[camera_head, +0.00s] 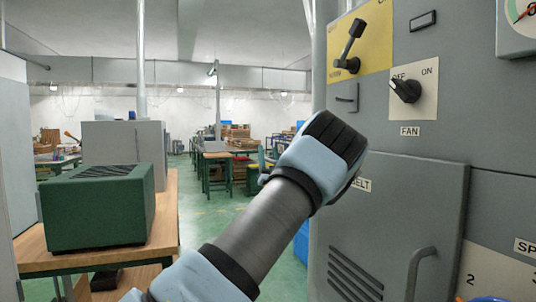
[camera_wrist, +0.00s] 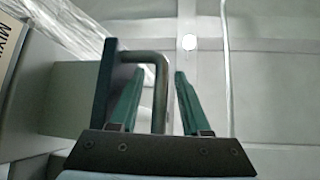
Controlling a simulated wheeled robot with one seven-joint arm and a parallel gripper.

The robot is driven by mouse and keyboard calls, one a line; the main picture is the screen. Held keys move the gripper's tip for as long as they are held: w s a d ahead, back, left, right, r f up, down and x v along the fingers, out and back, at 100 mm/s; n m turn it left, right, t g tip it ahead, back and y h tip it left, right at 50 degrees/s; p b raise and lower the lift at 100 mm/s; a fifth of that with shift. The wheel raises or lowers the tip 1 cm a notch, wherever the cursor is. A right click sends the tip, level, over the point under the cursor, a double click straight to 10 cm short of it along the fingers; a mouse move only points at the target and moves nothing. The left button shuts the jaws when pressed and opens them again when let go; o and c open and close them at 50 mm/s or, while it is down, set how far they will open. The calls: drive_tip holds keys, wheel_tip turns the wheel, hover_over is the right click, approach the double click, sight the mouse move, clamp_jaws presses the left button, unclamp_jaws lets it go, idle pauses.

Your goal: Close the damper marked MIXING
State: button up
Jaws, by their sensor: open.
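In the wrist view, a sign (camera_wrist: 8,42) at the left edge shows sideways letters that look like MIX; the rest is cut off. Beside it is a dark upright plate (camera_wrist: 103,78) with a bent bar handle (camera_wrist: 158,62), which appears to be the MIXING damper. My gripper (camera_wrist: 159,71) is open, with one green finger on each side of the bar in the picture. I cannot tell whether a finger touches it. In the head view my arm's end hides the fingers, and the damper does not show.
In the head view, a grey cabinet at right carries a black lever (camera_head: 350,44) on a yellow plate, a FAN knob (camera_head: 405,90) and a door with a handle (camera_head: 418,272). A green box (camera_head: 98,208) stands on a wooden table at left. Open floor lies between.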

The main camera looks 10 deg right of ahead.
drive_tip(key=shift+c, duration=0.2)
clamp_jaws()
idle(1.1)
